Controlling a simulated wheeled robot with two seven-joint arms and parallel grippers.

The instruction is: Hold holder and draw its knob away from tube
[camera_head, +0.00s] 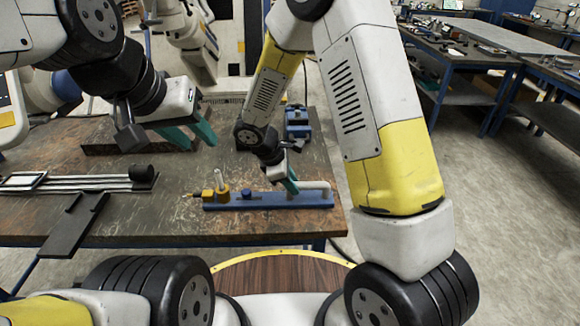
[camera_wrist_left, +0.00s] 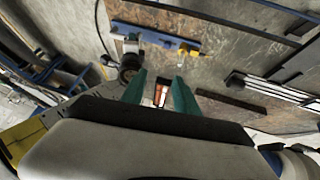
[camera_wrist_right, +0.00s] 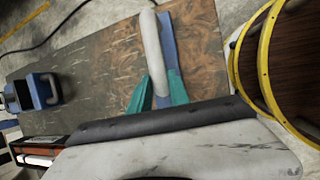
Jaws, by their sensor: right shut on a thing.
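The holder (camera_head: 268,201) is a blue bar lying on the workbench, with a pale curved handle (camera_head: 315,186) at its right end. At its left end is a yellow block (camera_head: 218,193) with a short pale upright tube (camera_head: 219,178) in it. My left gripper (camera_head: 194,137) is open and empty, above and behind the yellow block.
A dark rack (camera_head: 95,181) with pale rails lies on the left of the bench (camera_head: 150,220). A blue device (camera_head: 298,122) stands behind the holder. Bench surface between the rack and the holder is clear. Other tables stand at the far right.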

